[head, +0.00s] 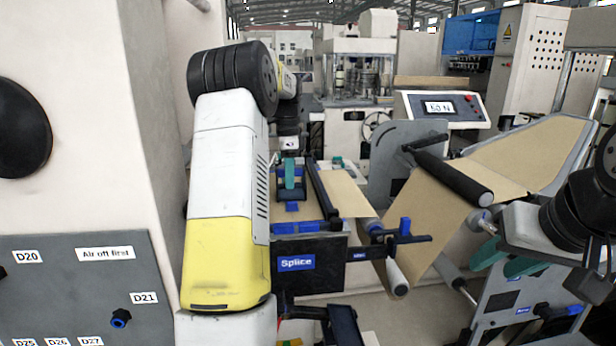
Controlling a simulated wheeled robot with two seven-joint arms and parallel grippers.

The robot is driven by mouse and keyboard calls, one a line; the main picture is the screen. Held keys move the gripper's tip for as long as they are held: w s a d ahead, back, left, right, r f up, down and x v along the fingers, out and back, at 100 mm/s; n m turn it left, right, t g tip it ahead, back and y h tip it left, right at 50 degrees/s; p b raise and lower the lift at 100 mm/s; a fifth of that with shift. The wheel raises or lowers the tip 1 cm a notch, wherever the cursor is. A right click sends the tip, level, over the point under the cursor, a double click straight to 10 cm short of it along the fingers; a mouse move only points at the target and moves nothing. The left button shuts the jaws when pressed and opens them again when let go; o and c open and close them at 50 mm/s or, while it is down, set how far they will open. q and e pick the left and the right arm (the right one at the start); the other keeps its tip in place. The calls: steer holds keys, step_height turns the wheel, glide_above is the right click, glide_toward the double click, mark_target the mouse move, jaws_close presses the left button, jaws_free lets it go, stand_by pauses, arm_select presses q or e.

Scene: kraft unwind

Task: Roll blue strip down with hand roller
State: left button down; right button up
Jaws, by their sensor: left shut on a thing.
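My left gripper (290,179) hangs over the splice table (310,226), pointing down, with its teal fingers shut on the hand roller. The roller (291,193) is small, dark and partly hidden by the fingers. A piece of the blue strip (292,207) shows on the kraft paper (343,193) just below and in front of the roller. I cannot tell whether the roller touches the strip. My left forearm hides the left part of the table. My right gripper (506,258) is at the right, away from the table, with its teal fingers apart and nothing seen between them.
A dark bar (321,190) runs along the table beside my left gripper. A blue-handled part (404,228) juts out at the table's front right. Black rollers (452,175) and the kraft web stand between table and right arm. A display (440,107) reads "60 N".

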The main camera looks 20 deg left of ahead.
mark_target(291, 195)
arm_select(q)
steer(key=shift+s+d, duration=0.4)
steer(key=shift+s, duration=0.35)
steer(key=shift+s+d, duration=0.4)
steer(key=shift+s, duration=0.45)
steer(key=shift+s+d, duration=0.35)
steer(key=shift+s, duration=0.3)
steer(key=shift+s+d, duration=0.3)
steer(key=shift+s, duration=0.35)
step_height(291, 195, up, 7)
steer(key=shift+r, duration=0.15)
steer(key=shift+w, duration=0.1)
stand_by(0.4)
